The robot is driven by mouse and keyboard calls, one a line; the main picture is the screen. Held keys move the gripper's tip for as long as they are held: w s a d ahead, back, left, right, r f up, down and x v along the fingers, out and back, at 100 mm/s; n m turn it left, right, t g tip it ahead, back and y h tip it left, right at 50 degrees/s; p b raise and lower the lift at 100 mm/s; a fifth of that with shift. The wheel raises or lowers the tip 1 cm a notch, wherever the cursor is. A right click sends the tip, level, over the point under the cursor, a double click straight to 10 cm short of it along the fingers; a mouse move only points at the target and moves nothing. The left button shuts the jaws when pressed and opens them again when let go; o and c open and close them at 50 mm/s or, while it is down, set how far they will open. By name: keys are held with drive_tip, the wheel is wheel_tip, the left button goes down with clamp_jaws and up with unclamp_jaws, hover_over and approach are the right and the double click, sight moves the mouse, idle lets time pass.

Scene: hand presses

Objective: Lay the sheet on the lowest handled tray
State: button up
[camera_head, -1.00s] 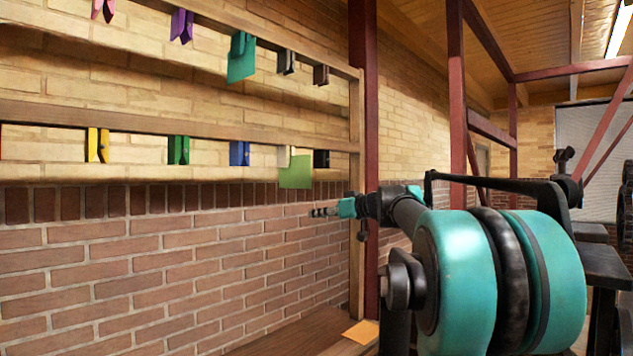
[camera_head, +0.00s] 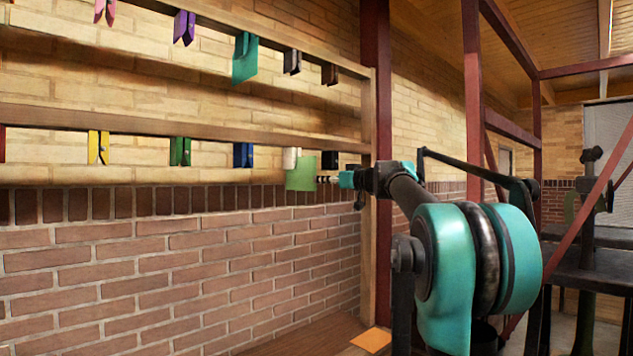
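A light green sheet (camera_head: 301,174) hangs below a white clip (camera_head: 291,158) on the lower wooden rail, at the rail's right end. My gripper (camera_head: 322,179) is just right of the sheet's right edge, at about the sheet's height. It is too small to tell whether its fingers are open or shut, or whether they touch the sheet. A teal sheet (camera_head: 245,62) hangs from a clip on the upper rail. An orange sheet (camera_head: 372,340) lies flat on the wooden surface below. No handled tray can be made out.
More coloured clips hang along both rails, including a yellow one (camera_head: 98,147) and a green one (camera_head: 180,151). A wooden post (camera_head: 369,230) stands behind my wrist. A dark red post (camera_head: 474,90) is further right. A dark table (camera_head: 600,262) with press-like equipment stands at the far right.

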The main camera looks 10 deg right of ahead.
drive_tip(key=shift+x, duration=1.45)
drive_tip(key=c, duration=0.4)
clamp_jaws()
wheel_tip(320, 180, down, 5)
drive_tip(key=v, duration=0.7)
